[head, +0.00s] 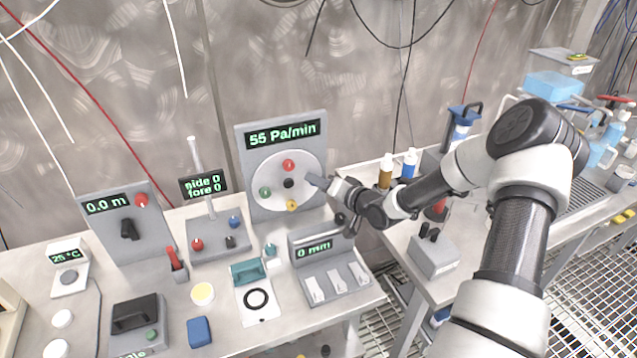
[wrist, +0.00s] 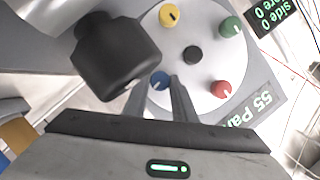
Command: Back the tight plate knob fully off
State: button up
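The round pale plate (head: 276,172) sits on a grey panel reading 55 Pa/min. It bears a red knob (head: 288,165), a green knob (head: 265,192), a yellow knob (head: 292,204) and a black centre knob (head: 289,183). A blue knob (wrist: 160,80) shows in the wrist view, on the plate's right side in the head view, where my gripper largely hides it. My gripper (head: 317,182) reaches in from the right. In the wrist view its fingertips (wrist: 162,84) lie closely either side of the blue knob. I cannot tell whether they press on it.
A black block-like part (wrist: 117,55) looms close beside the fingers in the wrist view. Below the plate stand a 0 mm box (head: 318,262) and a teal-clipped pad (head: 250,272). Brown (head: 385,172) and blue (head: 409,165) bottles stand near my wrist on the right bench.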

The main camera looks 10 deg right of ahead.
jog(key=shift+c, duration=0.2)
jog(key=shift+s+a+f+n+t+h+b, duration=0.15)
jog(key=shift+n+h+b, duration=1.35)
jog(key=shift+b, duration=1.85)
jog(key=shift+w+a+r+n+t+h+b, duration=0.2)
jog(key=shift+n+h+b, duration=0.7)
jog(key=shift+n+b, duration=1.85)
jog(key=shift+s+a+f+n+t+h+b, duration=0.2)
jog(key=shift+n+h+b, duration=1)
jog(key=shift+b, duration=2.75)
jog(key=shift+d, duration=0.1)
jog(key=o, duration=1)
jog(key=shift+o, duration=0.2)
jog(key=shift+r, duration=0.2)
